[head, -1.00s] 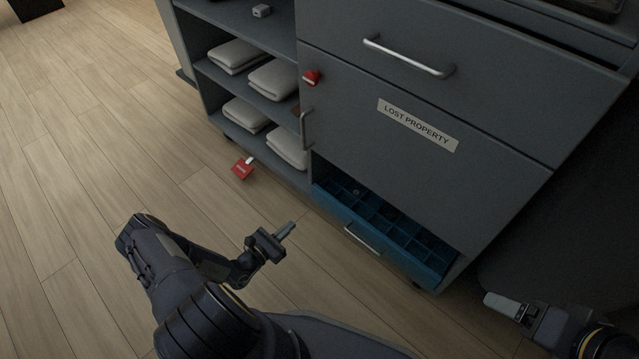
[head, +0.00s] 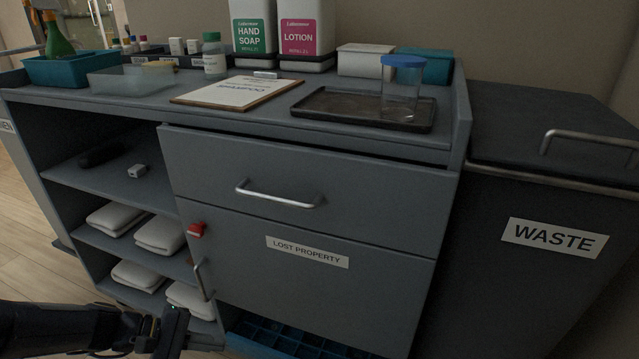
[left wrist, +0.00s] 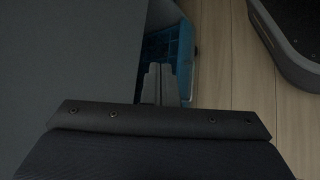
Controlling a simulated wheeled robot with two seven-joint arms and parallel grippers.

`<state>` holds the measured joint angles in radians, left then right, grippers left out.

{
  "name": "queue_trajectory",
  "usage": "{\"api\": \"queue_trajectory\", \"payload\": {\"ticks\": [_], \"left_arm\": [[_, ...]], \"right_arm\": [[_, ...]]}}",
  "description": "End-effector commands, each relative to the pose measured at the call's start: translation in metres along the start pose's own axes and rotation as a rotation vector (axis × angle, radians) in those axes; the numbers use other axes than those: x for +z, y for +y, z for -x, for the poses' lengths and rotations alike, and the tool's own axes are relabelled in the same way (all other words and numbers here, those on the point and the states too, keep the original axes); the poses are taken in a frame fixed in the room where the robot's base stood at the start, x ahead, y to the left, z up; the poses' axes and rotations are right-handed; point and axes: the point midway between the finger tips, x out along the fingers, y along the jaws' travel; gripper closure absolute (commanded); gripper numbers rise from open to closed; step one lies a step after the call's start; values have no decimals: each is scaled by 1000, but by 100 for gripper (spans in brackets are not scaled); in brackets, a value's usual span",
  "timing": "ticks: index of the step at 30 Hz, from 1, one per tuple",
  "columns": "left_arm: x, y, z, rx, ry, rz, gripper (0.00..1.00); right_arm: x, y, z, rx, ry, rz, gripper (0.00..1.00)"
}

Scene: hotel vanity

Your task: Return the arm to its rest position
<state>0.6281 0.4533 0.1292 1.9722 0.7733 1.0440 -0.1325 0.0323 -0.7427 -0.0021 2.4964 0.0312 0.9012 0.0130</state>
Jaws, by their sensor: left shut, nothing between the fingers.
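My left gripper (head: 205,342) is at the bottom left of the head view, in front of the lower shelves and the cabinet door. It is shut and empty. In the left wrist view its two fingers (left wrist: 160,84) lie together, pointing toward the blue divided drawer (left wrist: 167,50) and the grey cabinet side. The blue drawer (head: 275,341) also shows at the bottom edge of the head view, below the lost property door (head: 350,290). I cannot tell whether the gripper touches anything. My right gripper is out of both current views.
A grey cart carries a tray (head: 330,108) with a blue-lidded jar (head: 402,88), a clipboard (head: 238,92) and bottles. A waste bin (head: 555,190) stands at the right. Wooden floor (left wrist: 225,70) shows beside the drawer.

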Motion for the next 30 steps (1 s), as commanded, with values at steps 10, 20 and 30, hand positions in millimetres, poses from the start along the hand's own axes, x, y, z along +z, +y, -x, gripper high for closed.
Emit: {"api": "queue_trajectory", "payload": {"ticks": [10, 20, 30], "left_arm": [[128, -9, 46, -360, 254, -544, 100], [171, -38, 70, -469, 454, -844, 100], [204, -23, 98, -491, 545, -959, 100]], "right_arm": [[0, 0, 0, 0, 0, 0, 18], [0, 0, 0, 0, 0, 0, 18], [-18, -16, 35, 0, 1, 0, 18]]}}
